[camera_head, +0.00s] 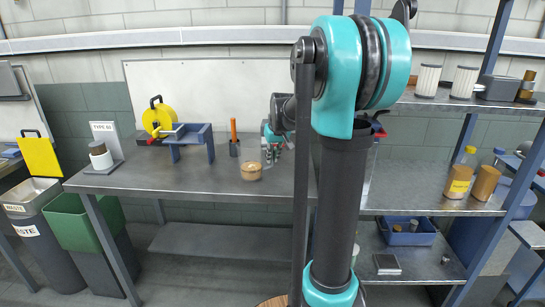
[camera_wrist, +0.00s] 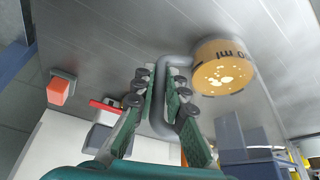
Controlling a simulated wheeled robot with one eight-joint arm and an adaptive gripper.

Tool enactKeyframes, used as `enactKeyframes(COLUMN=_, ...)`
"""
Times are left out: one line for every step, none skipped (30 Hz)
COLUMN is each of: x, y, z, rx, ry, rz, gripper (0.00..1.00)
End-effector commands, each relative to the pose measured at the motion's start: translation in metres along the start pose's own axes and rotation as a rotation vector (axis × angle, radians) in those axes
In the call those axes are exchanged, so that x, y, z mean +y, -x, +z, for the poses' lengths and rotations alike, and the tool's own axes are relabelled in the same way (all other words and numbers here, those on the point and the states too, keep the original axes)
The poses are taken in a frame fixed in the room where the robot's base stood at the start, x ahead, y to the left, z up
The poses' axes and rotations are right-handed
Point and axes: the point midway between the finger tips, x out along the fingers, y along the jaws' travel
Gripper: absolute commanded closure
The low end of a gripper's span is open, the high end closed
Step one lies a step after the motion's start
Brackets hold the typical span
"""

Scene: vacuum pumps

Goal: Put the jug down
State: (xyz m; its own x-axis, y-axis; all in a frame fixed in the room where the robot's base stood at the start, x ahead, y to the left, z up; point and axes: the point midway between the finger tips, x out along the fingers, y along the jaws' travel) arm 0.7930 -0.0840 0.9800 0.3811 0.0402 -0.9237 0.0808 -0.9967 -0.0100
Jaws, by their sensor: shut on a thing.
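The jug (camera_wrist: 222,68) is a round tan vessel with dark lettering and a grey tube-like handle (camera_wrist: 161,95). In the head view the tan body (camera_head: 251,172) is low over the workbench, left of my gripper (camera_head: 272,148). I cannot tell whether its base touches the bench top. In the wrist view my gripper (camera_wrist: 158,110) has its green-padded fingers on both sides of the handle, shut on it. The jug's body is beside the fingers, and its underside is hidden. My arm hides part of the bench in the head view.
Behind stand an orange-handled tool (camera_head: 234,130), a blue stand (camera_head: 192,140) and a yellow reel (camera_head: 157,118). In the wrist view a red-orange block (camera_wrist: 61,88) stands on the left.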

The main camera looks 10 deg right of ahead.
Motion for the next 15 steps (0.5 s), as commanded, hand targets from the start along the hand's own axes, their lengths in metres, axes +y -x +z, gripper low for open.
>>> enactKeyframes(x=0.0, y=-0.0006, z=0.0001, rx=0.0, ry=0.0, rz=0.0, gripper=1.0)
enactKeyframes(x=0.0, y=-0.001, z=0.0002, rx=0.0, ry=0.0, rz=0.0, gripper=1.0)
enactKeyframes(x=0.0, y=-0.0015, z=0.0004, rx=0.0, ry=0.0, rz=0.0, gripper=1.0)
enactKeyframes(x=0.0, y=-0.0019, z=0.0005, rx=0.0, ry=0.0, rz=0.0, gripper=1.0)
enactKeyframes(x=0.0, y=-0.002, z=0.0006, rx=0.0, ry=0.0, rz=0.0, gripper=0.87)
enactKeyframes(x=0.0, y=-0.0018, z=0.0006, rx=0.0, ry=0.0, rz=0.0, gripper=0.82)
enactKeyframes(x=0.0, y=-0.0018, z=0.0006, rx=0.0, ry=0.0, rz=0.0, gripper=0.78)
enactKeyframes(x=0.0, y=-0.0018, z=0.0006, rx=0.0, ry=0.0, rz=0.0, gripper=0.74)
enactKeyframes(x=0.0, y=-0.0018, z=0.0006, rx=0.0, ry=0.0, rz=0.0, gripper=0.69)
enactKeyframes(x=0.0, y=-0.0018, z=0.0007, rx=0.0, ry=0.0, rz=0.0, gripper=0.65)
enactKeyframes(x=0.0, y=-0.0018, z=0.0007, rx=0.0, ry=0.0, rz=0.0, gripper=0.64)
enactKeyframes(x=0.0, y=-0.0018, z=0.0007, rx=0.0, ry=0.0, rz=0.0, gripper=0.64)
enactKeyframes(x=0.0, y=-0.0018, z=0.0007, rx=0.0, ry=0.0, rz=0.0, gripper=0.64)
enactKeyframes(x=0.0, y=-0.0018, z=0.0007, rx=0.0, ry=0.0, rz=0.0, gripper=0.64)
enactKeyframes(x=0.0, y=-0.0018, z=0.0008, rx=0.0, ry=0.0, rz=0.0, gripper=0.64)
